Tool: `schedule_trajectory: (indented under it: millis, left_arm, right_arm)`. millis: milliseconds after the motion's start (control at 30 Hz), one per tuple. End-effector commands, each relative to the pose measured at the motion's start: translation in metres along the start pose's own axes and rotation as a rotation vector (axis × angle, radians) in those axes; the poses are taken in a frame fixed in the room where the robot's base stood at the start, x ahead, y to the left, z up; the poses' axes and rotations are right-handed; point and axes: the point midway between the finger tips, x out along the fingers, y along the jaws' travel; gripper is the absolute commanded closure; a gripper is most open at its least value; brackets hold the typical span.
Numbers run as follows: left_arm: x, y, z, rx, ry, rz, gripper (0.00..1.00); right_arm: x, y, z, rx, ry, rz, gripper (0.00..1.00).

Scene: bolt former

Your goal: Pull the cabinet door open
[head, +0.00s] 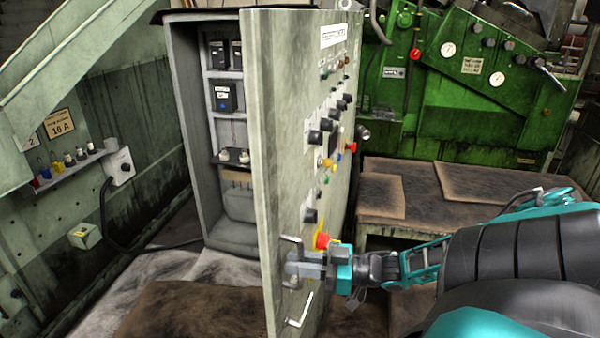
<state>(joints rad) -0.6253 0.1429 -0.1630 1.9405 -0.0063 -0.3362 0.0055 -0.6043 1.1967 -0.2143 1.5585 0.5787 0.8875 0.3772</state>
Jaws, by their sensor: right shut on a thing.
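The cabinet door (277,120) is a tall pale grey-green panel with black knobs, coloured buttons and labels on its front. It stands swung out from the grey cabinet (196,130), whose inside with shelves and black devices shows to the left of the door. A metal handle (301,310) is on the lower part of the door. My right gripper (300,265) reaches in from the right and is shut on the handle, near a red button. The gripper covers part of the handle. My left gripper is not in view.
A green machine (470,110) with gauges stands behind on the right. A low bench (460,190) with brown sheets is in front of it. On the left is a green wall panel (130,100) with a small switch box. A cable runs along the floor towards the cabinet.

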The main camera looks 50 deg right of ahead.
Motion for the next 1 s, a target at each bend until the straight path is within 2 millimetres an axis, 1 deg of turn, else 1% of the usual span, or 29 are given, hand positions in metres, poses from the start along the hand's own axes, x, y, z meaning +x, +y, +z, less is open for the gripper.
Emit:
schedule_trajectory:
  millis: [133, 167, 300, 533, 667, 767, 1000]
  left_arm:
    - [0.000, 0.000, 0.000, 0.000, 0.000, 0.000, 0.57]
    - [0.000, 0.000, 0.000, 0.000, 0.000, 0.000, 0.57]
    - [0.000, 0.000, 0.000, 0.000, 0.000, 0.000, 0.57]
    - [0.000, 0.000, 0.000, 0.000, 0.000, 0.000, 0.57]
    - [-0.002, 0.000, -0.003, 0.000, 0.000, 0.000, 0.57]
    - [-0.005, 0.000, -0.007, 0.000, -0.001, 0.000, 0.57]
    - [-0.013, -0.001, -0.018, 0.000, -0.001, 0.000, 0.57]
  right_arm:
    - [0.001, -0.001, -0.001, 0.001, 0.003, -0.003, 1.00]
    - [0.001, -0.001, -0.001, 0.001, 0.003, -0.003, 0.79]
    - [0.000, -0.001, 0.000, 0.000, 0.002, -0.002, 0.66]
    - [0.000, 0.000, 0.000, 0.000, 0.000, 0.000, 0.66]
    - [-0.008, 0.000, 0.000, 0.000, -0.003, 0.001, 0.66]
    - [-0.022, 0.000, -0.001, 0.000, -0.005, 0.002, 0.66]
    - [-0.077, 0.000, -0.001, 0.002, -0.006, 0.002, 0.66]
